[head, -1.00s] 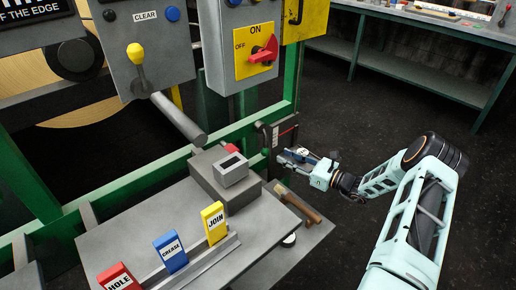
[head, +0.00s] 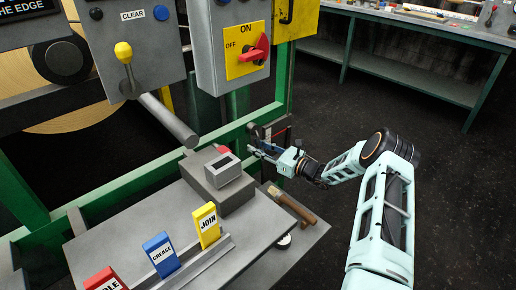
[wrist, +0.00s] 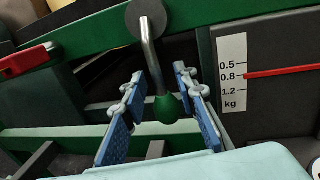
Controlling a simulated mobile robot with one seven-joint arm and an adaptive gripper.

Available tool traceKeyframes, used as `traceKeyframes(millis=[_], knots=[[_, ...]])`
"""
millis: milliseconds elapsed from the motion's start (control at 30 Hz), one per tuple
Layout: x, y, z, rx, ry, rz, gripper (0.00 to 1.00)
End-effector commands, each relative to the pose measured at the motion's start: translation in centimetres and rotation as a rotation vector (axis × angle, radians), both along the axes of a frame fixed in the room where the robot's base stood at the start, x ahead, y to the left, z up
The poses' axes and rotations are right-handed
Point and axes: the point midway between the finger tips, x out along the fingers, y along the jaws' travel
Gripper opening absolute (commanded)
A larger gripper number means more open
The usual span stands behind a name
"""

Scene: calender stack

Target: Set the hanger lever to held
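The hanger lever (wrist: 151,55) is a bent metal rod in the wrist view, hanging from a round grey disc (wrist: 146,20) and ending in a green knob (wrist: 167,108). My gripper (wrist: 160,78) is open, with one blue finger on each side of the lever just above and around the knob. Dark gaps show between the knob and both fingers. In the head view my gripper (head: 262,149) is at the green frame, by the small machine's right end. The lever cannot be made out there. No label for its positions is visible.
A kg scale (wrist: 232,75) with a red pointer (wrist: 285,71) near 0.8 stands right of the lever. A green beam (wrist: 230,22) crosses behind. A grey block (head: 222,185) and a wooden-handled tool (head: 292,206) lie close to my gripper. The floor to the right is clear.

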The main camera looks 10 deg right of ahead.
Motion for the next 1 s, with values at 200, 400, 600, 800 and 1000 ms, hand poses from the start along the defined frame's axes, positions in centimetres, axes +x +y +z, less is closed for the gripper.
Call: traceKeyframes(millis=[200, 400, 600, 800, 1000], knots=[[-0.03, -0.03, -0.01, -0.001, 0.001, 0.0, 0.18], [-0.05, -0.04, -0.05, -0.001, 0.001, 0.0, 0.0], [-0.08, -0.06, -0.17, -0.002, 0.004, 0.0, 0.0], [-0.14, -0.06, -0.29, -0.001, 0.006, 0.0, 0.0], [-0.37, 0.14, -0.43, 0.033, 0.031, 0.0, 0.0]])
